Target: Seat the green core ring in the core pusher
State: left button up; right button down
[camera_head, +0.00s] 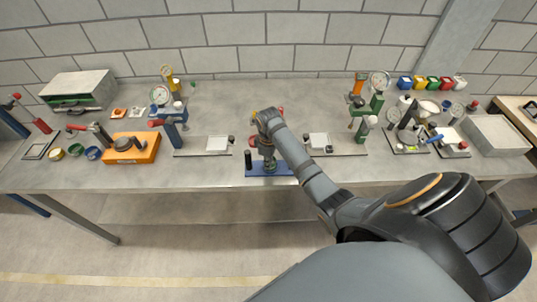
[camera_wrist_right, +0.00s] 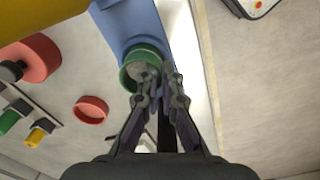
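The green core ring (camera_wrist_right: 127,80) sits on the blue base of the core pusher in the right wrist view, with grey material inside it. In the head view the core pusher's blue base (camera_head: 257,171) is at the table's front middle, and green shows on it under my right gripper. My right gripper (camera_wrist_right: 158,78) is at the ring's near right side, its fingertips close together at the wall, apparently shut on it. The fingers hide part of the rim, so how fully the ring is seated cannot be told. My left gripper is not in view.
Flat stands with pale plates lie left (camera_head: 217,144) and right (camera_head: 319,140) of the pusher. An orange block (camera_head: 143,151) and several coloured rings lie further left. A red ring (camera_wrist_right: 91,110) is near the pusher in the wrist view. Several instruments crowd the right end.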

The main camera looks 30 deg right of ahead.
jog(key=shift+f, duration=0.15)
dwell(0.3)
jog(key=c, duration=1.4)
grip_release()
jog(key=shift+c, duration=0.2)
notch_tip(320, 180, up, 8)
jog(key=shift+f, duration=0.2)
jog(key=shift+f, duration=0.1)
